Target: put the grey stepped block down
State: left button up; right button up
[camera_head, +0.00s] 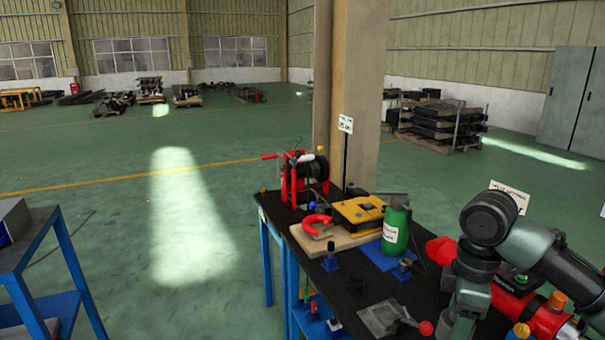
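I cannot pick out the grey stepped block for certain. A flat grey piece (382,318) lies on the black-topped table (345,290) near the front, beside a red ball knob; I cannot tell if it has steps. My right arm comes in from the right, bends over the table's right part and runs down out of the bottom edge. Its fingertips do not show, so anything held there is hidden. My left gripper is not in view.
The table holds a red winch (303,175), a yellow case (358,212), a red shackle (316,223), a green bottle (396,232) and a red cylinder (515,305). A blue-framed stand (72,255) is at left, with open floor between.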

jog(key=s+a+f+m, duration=0.2)
jog(key=s+a+m, duration=0.3)
jog(key=s+m, duration=0.1)
jog(key=s+a+f+m, duration=0.3)
jog(key=s+a+m, duration=0.2)
jog(key=s+m, duration=0.2)
jog(key=shift+f, duration=0.3)
jog(key=shift+w, duration=0.1)
